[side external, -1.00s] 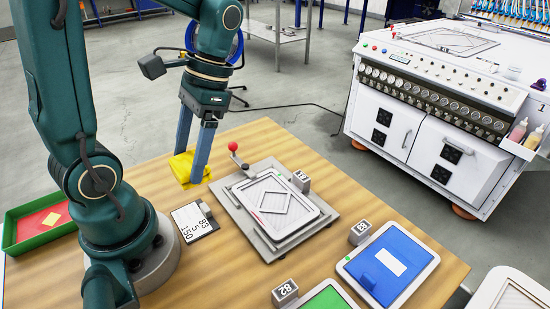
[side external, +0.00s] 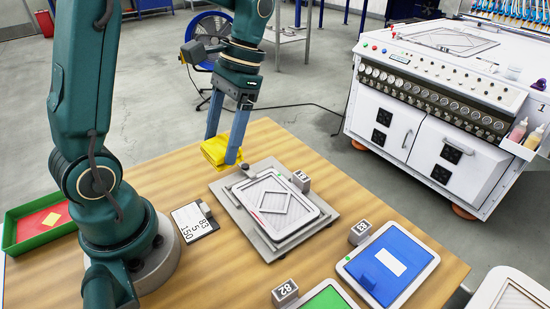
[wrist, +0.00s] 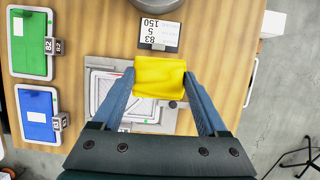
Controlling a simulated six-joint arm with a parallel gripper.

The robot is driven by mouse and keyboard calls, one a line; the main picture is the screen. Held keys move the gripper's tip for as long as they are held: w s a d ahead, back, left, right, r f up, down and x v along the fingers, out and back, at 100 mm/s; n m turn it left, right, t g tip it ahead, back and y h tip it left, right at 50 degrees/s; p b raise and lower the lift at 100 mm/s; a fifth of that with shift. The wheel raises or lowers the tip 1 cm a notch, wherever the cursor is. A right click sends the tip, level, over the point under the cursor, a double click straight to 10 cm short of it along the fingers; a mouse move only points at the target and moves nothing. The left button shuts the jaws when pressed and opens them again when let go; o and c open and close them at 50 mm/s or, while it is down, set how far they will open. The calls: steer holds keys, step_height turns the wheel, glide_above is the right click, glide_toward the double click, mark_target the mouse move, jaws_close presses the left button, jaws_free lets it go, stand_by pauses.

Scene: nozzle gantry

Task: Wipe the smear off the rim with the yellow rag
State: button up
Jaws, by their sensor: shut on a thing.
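My gripper (side external: 224,150) is shut on the yellow rag (side external: 214,152), which hangs folded between the fingers. In the wrist view the rag (wrist: 160,78) spans the gap between both fingers. The rag appears held above the table, by the back left corner of the grey fixture. A pale rectangular frame with a raised rim (side external: 312,222) sits on the fixture plate (side external: 333,217). A small reddish mark shows on the rim's left side; I cannot tell if it is the smear. In the wrist view the rag and fingers hide part of the fixture.
A blue panel (side external: 407,249) and a green panel (side external: 327,300) lie at the front right. A numbered card (side external: 194,222) lies left of the fixture. A green-walled tray (side external: 48,234) stands at the far left. A white machine (side external: 395,120) stands beyond the table.

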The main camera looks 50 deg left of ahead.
steer(key=shift+w+d+f, duration=0.15)
steer(key=shift+w+f, duration=0.1)
steer(key=shift+w, duration=0.2)
steer(key=shift+w+d+f, duration=0.1)
steer(key=shift+w+f, duration=0.1)
steer(key=shift+w, duration=0.2)
steer(key=shift+d+f, duration=0.1)
steer(key=shift+f, duration=3.45)
steer(key=shift+d+f, duration=0.45)
steer(key=shift+f, duration=0.1)
steer(key=shift+c, duration=0.7)
steer(key=shift+d+f, duration=0.2)
steer(key=shift+d, duration=5.05)
steer(key=shift+a, duration=5.65)
steer(key=shift+a+r, duration=0.1)
steer(key=shift+r, duration=4.05)
